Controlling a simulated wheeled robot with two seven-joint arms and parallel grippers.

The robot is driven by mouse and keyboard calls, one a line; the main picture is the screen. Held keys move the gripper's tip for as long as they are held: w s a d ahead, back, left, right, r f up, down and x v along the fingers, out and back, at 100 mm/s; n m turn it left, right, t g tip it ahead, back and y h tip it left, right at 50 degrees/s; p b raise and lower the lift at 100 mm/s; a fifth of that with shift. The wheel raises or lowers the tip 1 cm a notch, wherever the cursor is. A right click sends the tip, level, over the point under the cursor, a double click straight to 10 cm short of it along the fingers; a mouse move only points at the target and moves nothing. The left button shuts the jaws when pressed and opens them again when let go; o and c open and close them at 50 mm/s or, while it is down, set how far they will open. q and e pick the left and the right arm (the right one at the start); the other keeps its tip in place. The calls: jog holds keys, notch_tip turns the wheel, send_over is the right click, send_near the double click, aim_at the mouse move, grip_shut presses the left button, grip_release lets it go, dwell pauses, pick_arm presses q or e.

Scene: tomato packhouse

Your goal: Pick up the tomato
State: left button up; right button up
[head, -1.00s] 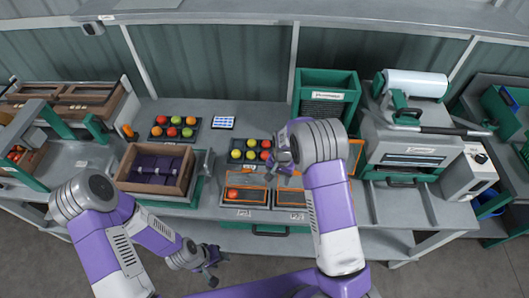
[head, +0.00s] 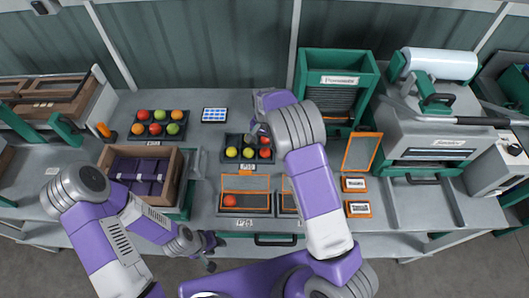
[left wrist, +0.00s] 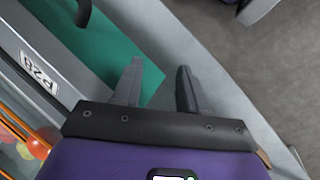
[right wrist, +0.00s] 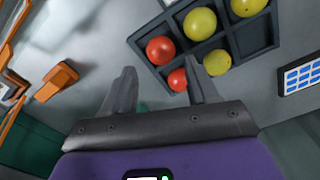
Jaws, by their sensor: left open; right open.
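A dark tray (head: 224,155) on the bench holds yellow tomatoes (head: 232,152) and red tomatoes (head: 265,153). My right gripper (head: 254,137) is over the back of this tray, open and empty, and partly hides it. In the right wrist view the open fingers (right wrist: 162,78) point toward the tray's edge. One red tomato (right wrist: 177,80) shows beside the right-hand fingertip, another red tomato (right wrist: 160,50) just beyond. My left gripper (head: 209,256) is open and empty at the bench's front edge, away from the tomatoes.
Another dark tray (head: 172,137) holds mixed tomatoes. A single red tomato (head: 229,200) lies in an orange-framed front bin (head: 258,209). A wooden crate (head: 178,186) stands left, a green crate (head: 310,68) behind right, and a wrapping machine (head: 440,120) at right.

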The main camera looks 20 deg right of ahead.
aim_at(265, 150)
notch_tip(265, 150, down, 6)
jog(key=shift+r, duration=0.1)
jog(key=c, duration=0.5)
